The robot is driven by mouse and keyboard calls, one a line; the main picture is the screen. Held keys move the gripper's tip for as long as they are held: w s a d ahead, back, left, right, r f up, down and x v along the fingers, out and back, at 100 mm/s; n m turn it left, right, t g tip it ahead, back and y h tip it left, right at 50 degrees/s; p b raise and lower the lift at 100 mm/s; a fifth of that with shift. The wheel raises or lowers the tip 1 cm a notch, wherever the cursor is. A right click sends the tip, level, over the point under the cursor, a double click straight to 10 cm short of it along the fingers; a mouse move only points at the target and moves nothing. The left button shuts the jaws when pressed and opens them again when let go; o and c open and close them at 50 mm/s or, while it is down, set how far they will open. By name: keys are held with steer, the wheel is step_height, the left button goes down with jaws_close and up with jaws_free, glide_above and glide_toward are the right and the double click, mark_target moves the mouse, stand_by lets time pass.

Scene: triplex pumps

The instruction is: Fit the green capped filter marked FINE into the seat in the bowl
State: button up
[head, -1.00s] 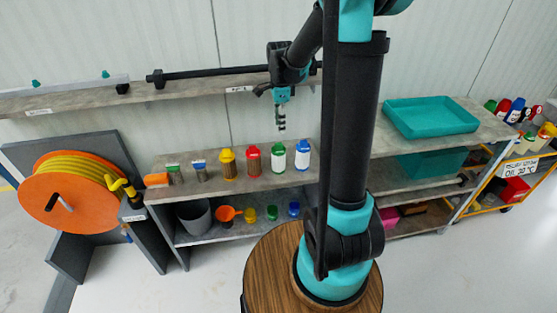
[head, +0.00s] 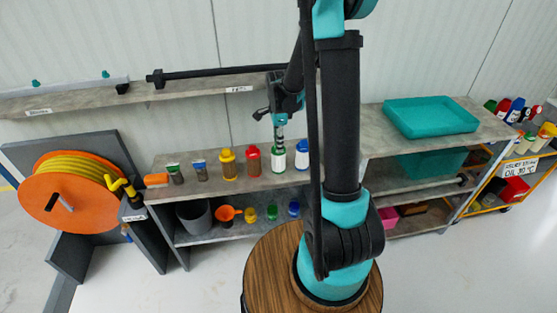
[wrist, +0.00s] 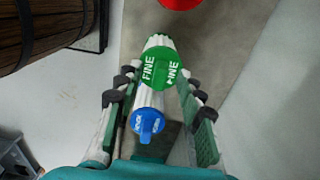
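The green capped filter marked FINE (head: 278,160) stands upright on the shelf, with a white body. In the wrist view its green cap (wrist: 161,69) shows between the fingertips. My gripper (head: 279,143) is just above that filter, pointing down. In the wrist view my gripper (wrist: 158,75) is open, with a finger on each side and gaps to the cap. A white filter with a blue cap (head: 302,155) stands to the right; its cap also shows between the fingers in the wrist view (wrist: 147,123). I cannot make out the bowl or its seat.
A red-capped container (head: 253,160) and a yellow one (head: 228,164) stand left on the same shelf (head: 210,184). A teal tray (head: 430,117) lies on the right bench. A black bar (head: 210,73) runs along the upper shelf. A hose reel (head: 70,190) stands far left.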

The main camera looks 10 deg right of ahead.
jaws_close()
steer(key=shift+r, duration=0.1)
stand_by(0.5)
